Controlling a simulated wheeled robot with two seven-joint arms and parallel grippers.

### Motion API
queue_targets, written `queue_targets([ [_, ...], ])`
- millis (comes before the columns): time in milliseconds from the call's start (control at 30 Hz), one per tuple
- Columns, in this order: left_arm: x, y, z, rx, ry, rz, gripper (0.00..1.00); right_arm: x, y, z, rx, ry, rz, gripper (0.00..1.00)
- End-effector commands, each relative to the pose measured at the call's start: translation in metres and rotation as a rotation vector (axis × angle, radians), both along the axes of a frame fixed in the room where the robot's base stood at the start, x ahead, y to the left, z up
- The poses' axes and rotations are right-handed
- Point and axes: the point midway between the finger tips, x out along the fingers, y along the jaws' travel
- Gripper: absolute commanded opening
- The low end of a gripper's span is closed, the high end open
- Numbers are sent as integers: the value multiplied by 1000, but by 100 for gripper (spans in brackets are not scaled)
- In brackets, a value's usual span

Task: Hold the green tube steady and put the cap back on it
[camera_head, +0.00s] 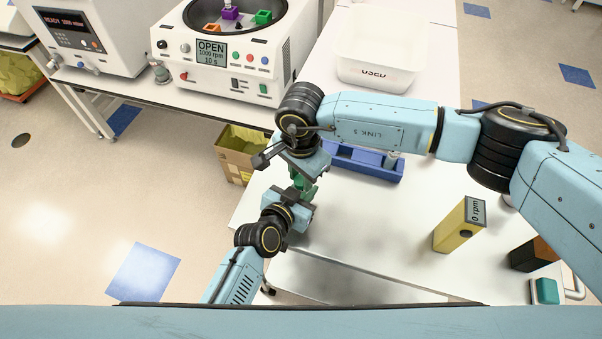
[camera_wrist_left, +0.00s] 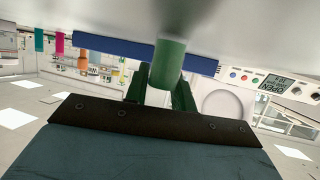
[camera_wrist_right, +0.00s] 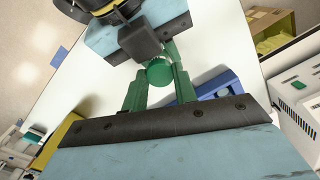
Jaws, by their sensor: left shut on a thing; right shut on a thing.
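My right gripper (camera_head: 300,178) comes in from above and my left gripper (camera_head: 290,200) from below; they meet over the table's left edge. In the left wrist view, the green tube (camera_wrist_left: 168,62) stands between the dark green fingers of my left gripper (camera_wrist_left: 160,95), which is shut on it. In the right wrist view, a round green cap (camera_wrist_right: 159,72) sits between the green fingers of my right gripper (camera_wrist_right: 159,88), which is shut on it. The cap and tube are close together; whether they touch is hidden by the grippers.
A blue rack (camera_head: 368,163) lies behind my right arm. A white bin (camera_head: 375,75) stands at the back, with an open centrifuge (camera_head: 225,55) to its left. A yellow device (camera_head: 460,226) stands on the right. The table (camera_head: 370,230) between is clear.

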Motion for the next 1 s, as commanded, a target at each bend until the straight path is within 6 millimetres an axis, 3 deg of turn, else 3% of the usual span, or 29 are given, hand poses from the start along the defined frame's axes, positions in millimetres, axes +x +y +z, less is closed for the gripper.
queue_targets([
  [133, 0, 0, 0, 0, 0, 0, 0, 0, 0, 0, -1, 1, -101, 1],
  [400, 0, 0, 0, 0, 0, 0, 0, 0, 0, 0, -1, 1, -111, 1],
  [433, 0, 0, 0, 0, 0, 0, 0, 0, 0, 0, -1, 1, -111, 29],
  [600, 0, 0, 0, 0, 0, 0, 0, 0, 0, 0, 0, 0, -110, 50],
  [1000, 0, 0, 0, 0, 0, 0, 0, 1, 0, 9, 1, -2, -109, 50],
])
